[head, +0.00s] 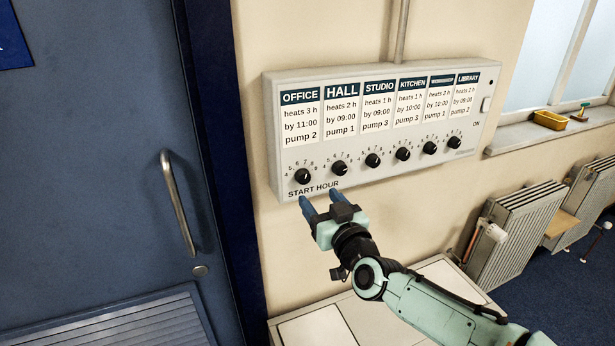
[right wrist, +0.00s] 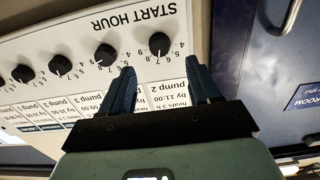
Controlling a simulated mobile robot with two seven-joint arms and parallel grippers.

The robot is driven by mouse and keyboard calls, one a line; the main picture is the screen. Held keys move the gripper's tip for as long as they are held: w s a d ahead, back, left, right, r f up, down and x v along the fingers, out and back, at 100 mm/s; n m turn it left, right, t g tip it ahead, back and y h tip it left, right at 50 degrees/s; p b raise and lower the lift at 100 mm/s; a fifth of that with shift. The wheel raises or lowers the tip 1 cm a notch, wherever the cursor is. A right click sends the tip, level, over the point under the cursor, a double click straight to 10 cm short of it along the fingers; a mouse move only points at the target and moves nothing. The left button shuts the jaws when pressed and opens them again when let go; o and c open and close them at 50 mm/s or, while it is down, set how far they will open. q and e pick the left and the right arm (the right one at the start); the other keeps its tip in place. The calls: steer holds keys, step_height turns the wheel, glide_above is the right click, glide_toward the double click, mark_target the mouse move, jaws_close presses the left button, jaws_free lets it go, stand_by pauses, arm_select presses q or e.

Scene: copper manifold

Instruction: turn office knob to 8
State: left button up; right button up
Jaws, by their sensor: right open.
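The office knob (head: 303,176) is a round black dial under the OFFICE label at the left end of the white control panel (head: 380,84). A numbered scale arcs over it; its setting is too small to read surely. My right gripper (head: 320,196) is open and empty, with its blue fingers at the panel's lower edge, just below and right of the office knob. In the right wrist view the panel appears upside down. There the office knob (right wrist: 159,43) lies beyond the fingertips, between the two fingers (right wrist: 160,63). My left gripper is out of view.
The hall knob (head: 339,168) is close beside, with several more knobs in a row to the right. A blue door (head: 110,110) with a metal handle (head: 177,203) is at the left. A pale cabinet (head: 320,325) stands below; radiators (head: 518,232) are at the right.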

mark_target(305, 180)
steer(key=p+x, duration=0.2)
steer(key=x, duration=0.4)
steer(key=shift+w+r, duration=0.1)
steer(key=shift+w, duration=0.05)
steer(key=shift+p+x, duration=0.3)
steer(key=shift+x, duration=0.5)
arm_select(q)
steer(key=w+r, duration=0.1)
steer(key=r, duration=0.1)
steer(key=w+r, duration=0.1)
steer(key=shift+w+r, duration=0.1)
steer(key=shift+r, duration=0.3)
arm_select(e)
steer(key=shift+c, duration=0.3)
steer(key=c, duration=1)
